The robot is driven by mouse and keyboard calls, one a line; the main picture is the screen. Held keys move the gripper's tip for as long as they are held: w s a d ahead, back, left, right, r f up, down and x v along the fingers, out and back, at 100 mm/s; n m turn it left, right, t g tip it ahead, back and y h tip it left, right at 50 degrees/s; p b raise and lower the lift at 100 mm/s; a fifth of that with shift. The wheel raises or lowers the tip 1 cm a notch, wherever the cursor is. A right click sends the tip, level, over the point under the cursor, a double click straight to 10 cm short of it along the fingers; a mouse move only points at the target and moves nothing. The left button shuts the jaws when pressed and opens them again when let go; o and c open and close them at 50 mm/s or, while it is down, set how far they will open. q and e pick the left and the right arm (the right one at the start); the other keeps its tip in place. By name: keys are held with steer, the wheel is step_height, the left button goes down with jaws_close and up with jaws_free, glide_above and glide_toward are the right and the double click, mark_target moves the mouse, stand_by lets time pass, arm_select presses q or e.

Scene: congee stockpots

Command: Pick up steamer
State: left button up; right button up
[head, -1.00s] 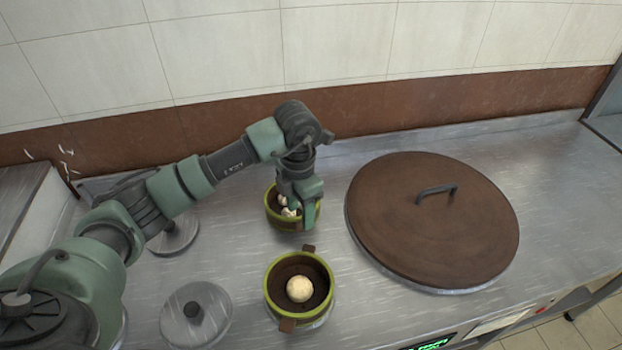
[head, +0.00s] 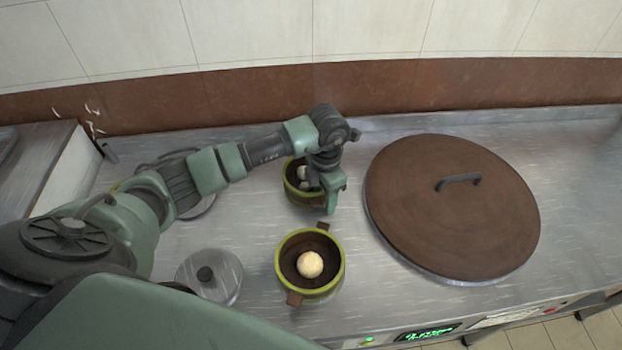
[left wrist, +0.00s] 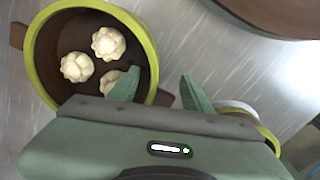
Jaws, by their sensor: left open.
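Two steamers, green-rimmed round pots with brown insides, stand on the steel counter. The far steamer (head: 290,183) holds several pale buns and fills the upper left of the left wrist view (left wrist: 40,75), with a brown handle at its left. The near steamer (head: 279,262) holds one visible bun (head: 310,264). My left gripper (head: 323,197) is open at the right side of the far steamer. In the left wrist view my left gripper (left wrist: 158,90) has one finger over the steamer's inside and the other outside its rim. Contact cannot be told. My right gripper is not in view.
A large brown lid (head: 440,215) with a dark handle lies to the right. A small metal lid (head: 222,278) lies left of the near steamer; another round lid (head: 200,208) lies behind my arm. The tiled wall (head: 260,35) closes off the back.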

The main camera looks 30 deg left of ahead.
arm_select(q)
jaws_close()
stand_by(1.4)
